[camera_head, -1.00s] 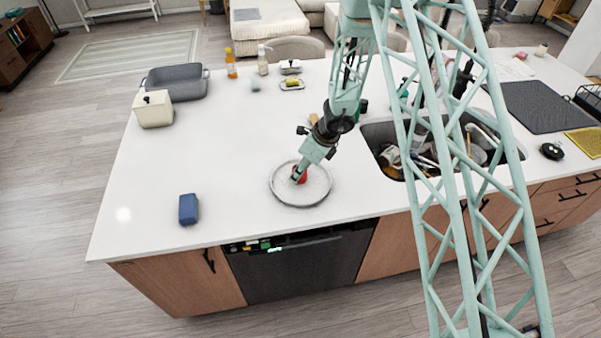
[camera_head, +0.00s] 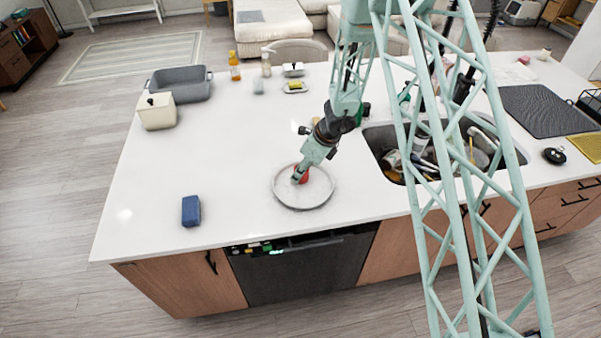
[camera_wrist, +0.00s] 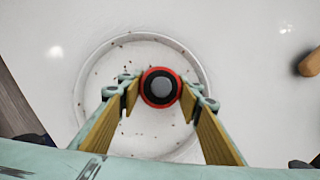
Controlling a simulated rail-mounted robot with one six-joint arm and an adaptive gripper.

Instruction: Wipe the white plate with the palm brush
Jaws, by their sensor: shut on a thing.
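The white plate (camera_head: 318,197) lies on the white counter near its front edge, above the dark dishwasher front. In the wrist view the plate (camera_wrist: 98,62) shows several small brown specks on its surface. My gripper (camera_head: 299,178) points down over the plate. It is shut on the palm brush (camera_head: 302,174), which is red with a dark top. In the wrist view the brush (camera_wrist: 161,88) sits between the fingers, over the plate's middle. Its underside is hidden, so I cannot tell whether it touches the plate.
A blue block (camera_head: 191,211) lies left of the plate. The sink (camera_head: 377,140) with dishes is to the right. A cream box (camera_head: 156,112) and a grey tray (camera_head: 181,84) stand at the back left. The counter between them and the plate is clear.

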